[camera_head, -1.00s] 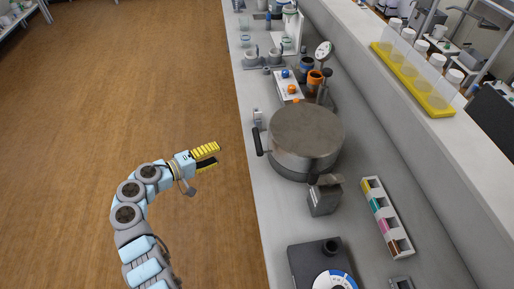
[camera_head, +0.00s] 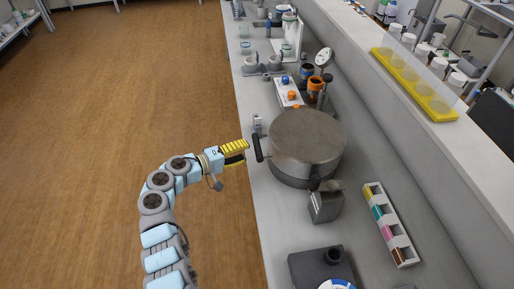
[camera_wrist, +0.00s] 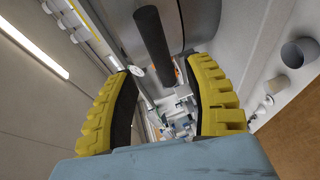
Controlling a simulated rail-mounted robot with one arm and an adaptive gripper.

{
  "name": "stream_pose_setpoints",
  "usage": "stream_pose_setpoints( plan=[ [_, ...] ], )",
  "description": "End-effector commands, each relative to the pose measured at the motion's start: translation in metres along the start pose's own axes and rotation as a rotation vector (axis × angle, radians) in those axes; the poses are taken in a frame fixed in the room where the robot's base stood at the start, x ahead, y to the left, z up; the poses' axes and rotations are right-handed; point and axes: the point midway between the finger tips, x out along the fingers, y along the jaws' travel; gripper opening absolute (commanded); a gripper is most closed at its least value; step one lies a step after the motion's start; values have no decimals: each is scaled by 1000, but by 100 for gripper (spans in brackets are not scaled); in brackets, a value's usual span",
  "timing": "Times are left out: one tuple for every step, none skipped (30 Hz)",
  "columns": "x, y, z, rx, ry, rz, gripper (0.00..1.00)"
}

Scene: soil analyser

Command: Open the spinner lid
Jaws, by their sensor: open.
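The spinner is a round grey metal drum on the bench. Its flat lid (camera_head: 307,136) is down on the drum. A black bar handle (camera_head: 258,148) sticks out at the drum's left side, over the bench edge. My gripper (camera_head: 246,153) is open and empty, just left of the handle, with its yellow ridged fingers pointing at it. In the wrist view the dark handle (camera_wrist: 155,48) shows between the two yellow fingers, beyond their tips; I cannot tell the exact gap. My gripper also shows in the wrist view (camera_wrist: 168,85).
A grey block-shaped device (camera_head: 325,202) stands close to the drum's near side. A white rack with coloured items (camera_head: 391,224) lies to the right. A panel with blue and orange knobs (camera_head: 289,91) is behind the drum. The floor left of the bench is clear.

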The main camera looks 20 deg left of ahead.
Motion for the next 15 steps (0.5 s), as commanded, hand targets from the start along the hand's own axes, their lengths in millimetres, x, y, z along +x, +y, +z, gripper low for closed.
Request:
stream_pose_setpoints(
  plan=[
    [10, 0, 1, 0, -4, 1, 52],
    [15, 0, 1, 0, -4, 1, 52],
    [22, 0, 1, -1, -4, 1, 52],
    [26, -1, 1, -1, -3, 1, 52],
    [31, -1, 1, -1, -2, 0, 52],
    [36, -2, 1, -2, -1, 0, 52],
    [40, -2, 1, -3, -1, 0, 52],
    [43, -2, 0, -3, -1, 0, 52],
    [47, -1, 0, -3, -2, 0, 52],
    [49, -1, 0, -2, -2, 1, 52],
    [51, 0, 0, -1, -2, 1, 52],
    [54, 0, 0, 1, -2, 1, 52],
    [55, 0, 0, 1, -2, 1, 52],
    [56, 0, 0, 1, -2, 1, 52],
    [58, 0, 0, 2, -1, 1, 52]
  ],
)
